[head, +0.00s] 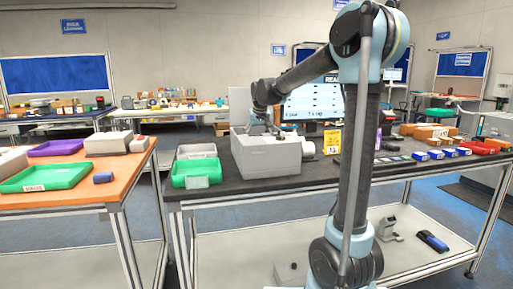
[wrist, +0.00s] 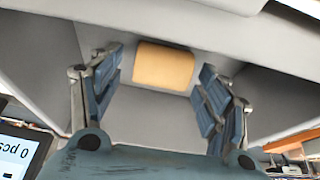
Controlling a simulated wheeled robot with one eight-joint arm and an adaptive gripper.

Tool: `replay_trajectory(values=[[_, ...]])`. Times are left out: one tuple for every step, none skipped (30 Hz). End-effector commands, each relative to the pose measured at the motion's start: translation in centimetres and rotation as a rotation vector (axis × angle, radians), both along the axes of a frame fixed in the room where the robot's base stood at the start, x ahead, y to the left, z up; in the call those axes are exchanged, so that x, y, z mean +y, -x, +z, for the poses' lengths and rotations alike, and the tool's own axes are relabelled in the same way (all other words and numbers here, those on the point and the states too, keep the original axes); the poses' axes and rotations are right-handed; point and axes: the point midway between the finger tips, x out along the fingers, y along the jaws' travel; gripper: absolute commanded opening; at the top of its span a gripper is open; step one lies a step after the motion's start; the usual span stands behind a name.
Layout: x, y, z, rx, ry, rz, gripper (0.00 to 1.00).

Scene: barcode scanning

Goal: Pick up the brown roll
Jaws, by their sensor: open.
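The brown roll (wrist: 164,66) shows in the wrist view as a tan, rounded block lying inside a grey box. My gripper (wrist: 160,78) is open above it, with one blue finger on each side and a gap between the roll and each finger. I cannot tell from this view how far the fingers are above the roll. In the head view the grey box (head: 267,158) stands on the dark table, and my gripper (head: 262,128) is at its top opening. The roll is hidden there by the box walls.
A green tray (head: 196,172) stands left of the box. A yellow sign (head: 332,141) and a monitor (head: 313,108) are to its right and behind. Small blue and red boxes (head: 479,147) line the table's right side. The box walls surround my fingers closely.

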Motion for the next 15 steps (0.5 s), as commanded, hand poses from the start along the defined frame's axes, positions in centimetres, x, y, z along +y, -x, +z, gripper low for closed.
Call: replay_trajectory(values=[[0.05,-0.18,-0.39,0.0,0.0,0.0,0.7],[0.06,-0.23,-0.54,0.0,0.0,0.0,0.7],[0.08,-0.26,-0.69,0.0,0.0,0.0,0.7],[0.08,-0.28,-0.73,0.0,0.0,0.0,0.7],[0.08,-0.28,-0.77,0.0,0.0,0.0,0.7],[0.09,-0.28,-0.77,0.0,0.0,0.0,0.7],[0.09,-0.28,-0.77,0.0,0.0,0.0,0.7],[0.09,-0.28,-0.76,0.0,0.0,0.0,0.7],[0.1,-0.27,-0.76,0.0,0.0,0.0,0.7],[0.11,-0.27,-0.75,0.0,0.0,0.0,0.7],[0.11,-0.28,-0.74,0.0,0.0,0.0,0.63],[0.12,-0.26,-0.75,0.0,0.0,0.0,0.54],[0.13,-0.27,-0.74,0.0,0.0,0.001,0.47],[0.14,-0.27,-0.74,0.0,0.0,0.001,0.41],[0.16,-0.26,-0.74,0.0,0.0,0.001,0.31]])
